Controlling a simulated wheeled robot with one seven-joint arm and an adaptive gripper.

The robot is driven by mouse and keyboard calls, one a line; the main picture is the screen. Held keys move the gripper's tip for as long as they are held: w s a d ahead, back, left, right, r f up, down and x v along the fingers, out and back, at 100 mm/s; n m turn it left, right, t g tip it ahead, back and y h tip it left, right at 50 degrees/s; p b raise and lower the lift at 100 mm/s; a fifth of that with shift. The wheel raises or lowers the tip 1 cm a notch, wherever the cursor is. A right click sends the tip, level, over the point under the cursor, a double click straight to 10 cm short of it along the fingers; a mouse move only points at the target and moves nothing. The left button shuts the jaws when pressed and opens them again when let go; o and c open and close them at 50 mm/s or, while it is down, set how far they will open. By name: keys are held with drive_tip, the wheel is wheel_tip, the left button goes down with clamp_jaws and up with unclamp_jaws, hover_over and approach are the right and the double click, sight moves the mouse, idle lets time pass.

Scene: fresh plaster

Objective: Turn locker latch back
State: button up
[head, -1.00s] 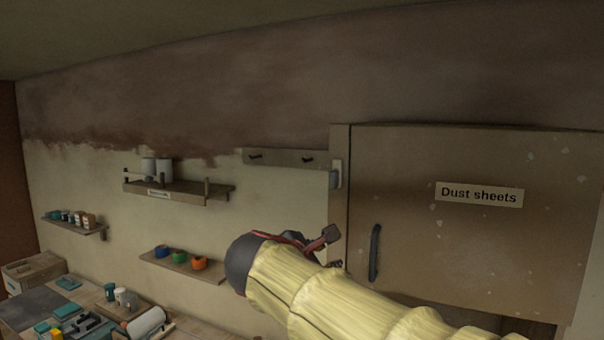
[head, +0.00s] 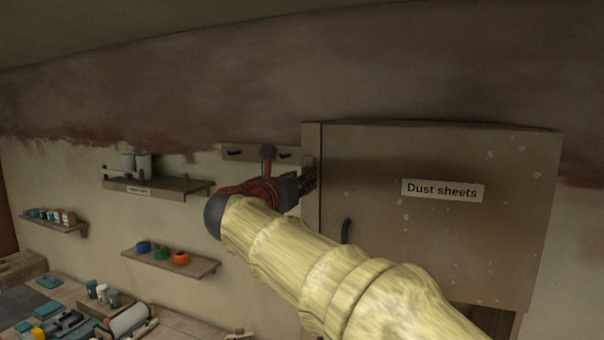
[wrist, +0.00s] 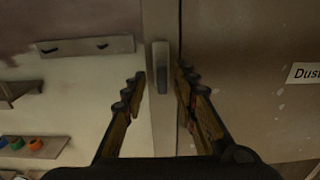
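The locker (head: 440,240) is a brown cabinet labelled "Dust sheets", with its door against the left post and a dark vertical handle (head: 345,231). The locker latch (wrist: 161,68) is a small grey upright piece on that post in the wrist view. In the head view my gripper (head: 310,180) mostly hides it. In the wrist view my gripper (wrist: 161,77) is open, one finger on each side of the latch's line. The right finger is close to the door edge. I see no clear contact, and the depth gap to the latch is hard to judge.
A peg rail (head: 236,153) is fixed to the wall left of the locker. Wall shelves (head: 160,188) hold cans, and another shelf (head: 168,262) holds coloured tape rolls. A cluttered workbench (head: 60,290) stands at lower left. The wall between is bare.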

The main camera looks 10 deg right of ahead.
drive_tip(key=shift+w+d, duration=0.4)
drive_tip(key=shift+w, duration=0.05)
drive_tip(key=c, duration=0.3)
drive_tip(key=c, duration=0.4)
clamp_jaws()
